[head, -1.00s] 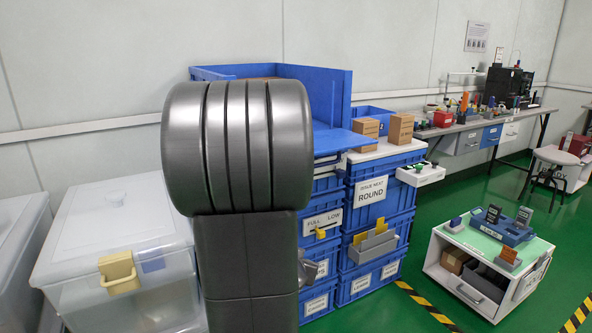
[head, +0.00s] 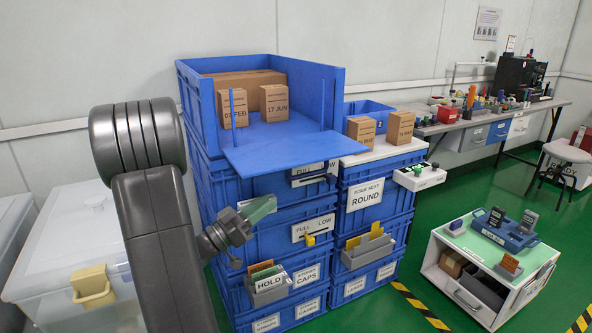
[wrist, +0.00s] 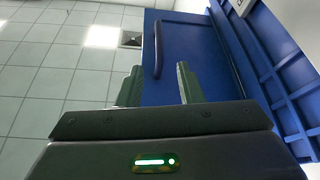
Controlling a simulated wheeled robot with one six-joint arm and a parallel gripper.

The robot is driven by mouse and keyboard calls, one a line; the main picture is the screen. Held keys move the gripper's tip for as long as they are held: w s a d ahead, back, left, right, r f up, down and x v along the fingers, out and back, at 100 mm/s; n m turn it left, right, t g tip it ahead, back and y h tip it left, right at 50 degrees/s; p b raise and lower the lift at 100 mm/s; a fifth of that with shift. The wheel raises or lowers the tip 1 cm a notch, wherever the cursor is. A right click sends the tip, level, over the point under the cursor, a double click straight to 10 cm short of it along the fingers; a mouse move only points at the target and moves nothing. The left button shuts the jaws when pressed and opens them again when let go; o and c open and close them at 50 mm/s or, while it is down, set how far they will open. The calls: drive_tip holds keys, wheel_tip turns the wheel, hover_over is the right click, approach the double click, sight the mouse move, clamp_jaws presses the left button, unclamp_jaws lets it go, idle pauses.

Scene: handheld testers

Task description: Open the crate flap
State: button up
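The upper blue crate (head: 210,110) stands on top of a stack, with its front open. Its flap (head: 280,155) is folded down and reaches outward from the crate front, roughly level with a slight downward tilt. My gripper (head: 255,214) is below the flap and left of its middle, apart from it, in front of the lower crates. In the wrist view, my gripper (wrist: 158,86) has its two fingers apart with nothing between them. A blue panel (wrist: 195,45) with a dark bar-like handle (wrist: 158,50) lies beyond the fingertips; it looks like the flap's underside.
Two small cartons, 03 FEB (head: 233,110) and 17 JUN (head: 274,103), stand inside the crate. A HOLD bin (head: 270,290) hangs below my gripper. A clear lidded box (head: 70,245) stands left. More cartons (head: 400,127) sit on the right stack.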

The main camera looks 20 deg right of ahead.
sight(306, 174)
drive_tip(key=b+x, duration=0.2)
drive_tip(key=x, duration=1.1)
drive_tip(key=shift+d+r, duration=0.2)
drive_tip(key=shift+d, duration=0.15)
clamp_jaws()
